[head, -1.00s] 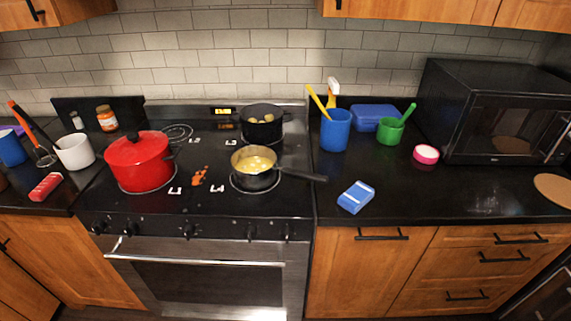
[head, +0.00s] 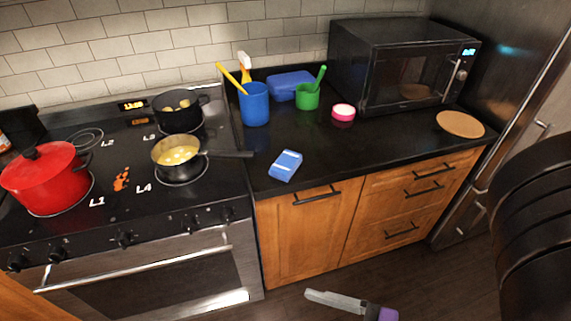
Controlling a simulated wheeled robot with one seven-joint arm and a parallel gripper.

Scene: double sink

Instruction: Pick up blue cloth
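A small flat blue item with white patches (head: 285,166), which fits the blue cloth, lies on the black counter (head: 345,160) right of the stove, near the counter's front edge. It lies flat with clear counter around it, and nothing touches it. I cannot make out fabric texture. My gripper cannot be made out in the head view, so its state and its distance from the blue item are not shown.
The dark pan (head: 179,152) points its handle toward the blue item. A blue cup (head: 254,104), blue box (head: 291,86), green cup (head: 307,97) and pink-rimmed bowl (head: 343,112) stand behind. A microwave (head: 398,65) and round board (head: 460,124) are right. A grey-and-purple object (head: 345,303) shows low down.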

